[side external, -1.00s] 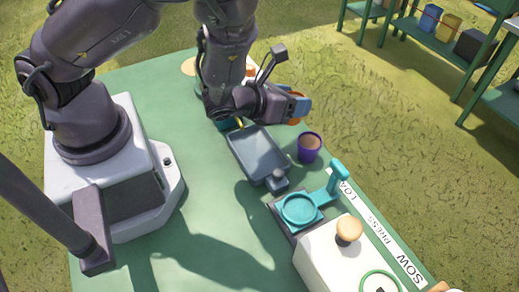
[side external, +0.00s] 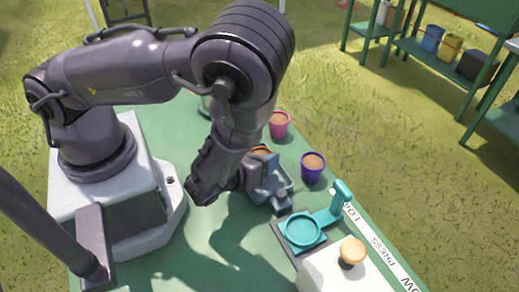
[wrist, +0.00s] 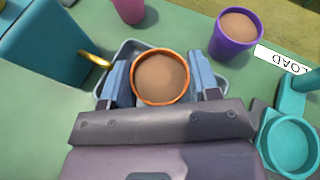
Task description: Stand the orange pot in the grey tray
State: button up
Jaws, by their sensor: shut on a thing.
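The orange pot (wrist: 160,77), filled with brown soil, is between the two fingers of my gripper (wrist: 162,84) in the wrist view. My gripper is shut on it, one finger on each side. In the side view the orange pot (side external: 262,152) shows only its rim and soil behind my gripper (side external: 257,172). The grey tray (side external: 284,190) is below and around the pot; its rim (wrist: 222,75) also shows in the wrist view. The pot appears upright over or inside the tray. Its base is hidden, so I cannot tell whether it touches the tray floor.
A purple pot (side external: 313,167) stands right of the tray, and a pink pot (side external: 279,124) behind it. A teal watering can (wrist: 45,45) is close on the tray's left in the wrist view. A teal press (side external: 303,231) stands in front.

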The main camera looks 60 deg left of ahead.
jog(key=shift+f, duration=0.25)
jog(key=o, duration=0.9)
jog(key=shift+f, duration=0.15)
jog(key=shift+o, duration=0.2)
